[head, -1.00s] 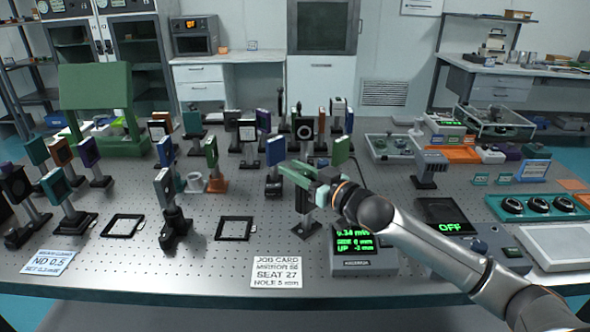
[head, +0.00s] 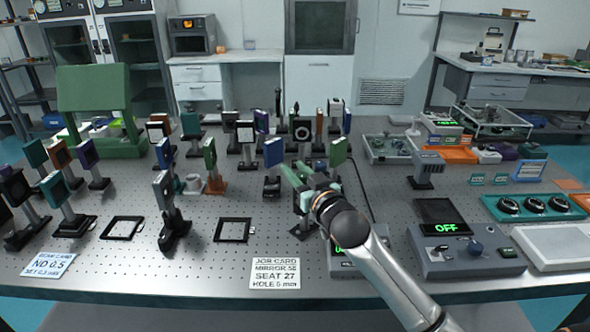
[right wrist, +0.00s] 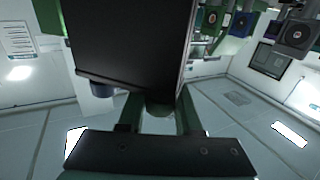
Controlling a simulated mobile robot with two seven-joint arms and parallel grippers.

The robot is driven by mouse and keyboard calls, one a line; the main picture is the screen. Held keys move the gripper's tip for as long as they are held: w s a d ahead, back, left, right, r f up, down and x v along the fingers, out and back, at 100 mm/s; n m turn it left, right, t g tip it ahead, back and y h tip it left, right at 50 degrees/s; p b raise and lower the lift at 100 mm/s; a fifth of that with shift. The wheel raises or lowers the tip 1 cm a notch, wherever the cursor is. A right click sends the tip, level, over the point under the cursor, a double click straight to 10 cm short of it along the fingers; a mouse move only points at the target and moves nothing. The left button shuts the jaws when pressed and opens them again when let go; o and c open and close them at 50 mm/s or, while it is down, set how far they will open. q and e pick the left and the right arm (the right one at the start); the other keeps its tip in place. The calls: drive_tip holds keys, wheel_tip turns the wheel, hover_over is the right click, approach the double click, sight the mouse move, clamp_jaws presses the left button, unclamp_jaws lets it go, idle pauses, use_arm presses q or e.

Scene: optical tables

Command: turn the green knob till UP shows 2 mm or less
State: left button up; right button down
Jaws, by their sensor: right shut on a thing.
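My right gripper (head: 300,176) is at a post-mounted optic in the middle of the table, its green fingers reaching up and left. In the right wrist view, the fingers (right wrist: 160,112) close on a small dark round end, which I take to be the green knob (right wrist: 160,106); its colour is hard to tell. A large dark block (right wrist: 130,40) just beyond fills the upper middle. The readout box (head: 341,266) stands below my wrist. My forearm hides most of its screen, so the UP value cannot be read. My left gripper is out of view.
A job card (head: 275,273) lies at the front edge. Several post-mounted optics, such as a blue one (head: 273,152) and a green one (head: 338,152), stand close to the gripper. A control box showing OFF (head: 470,258) is to the right of my forearm.

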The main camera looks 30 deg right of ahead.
drive_tip(key=shift+r+h, duration=0.1)
drive_tip(key=shift+h, duration=0.3)
drive_tip(key=c, duration=0.6)
unclamp_jaws()
drive_tip(key=s+a, duration=0.1)
drive_tip(key=s, duration=1.1)
drive_tip(key=shift+s+a+b, duration=0.2)
drive_tip(key=shift+a+b, duration=0.1)
drive_tip(key=shift+b, duration=0.05)
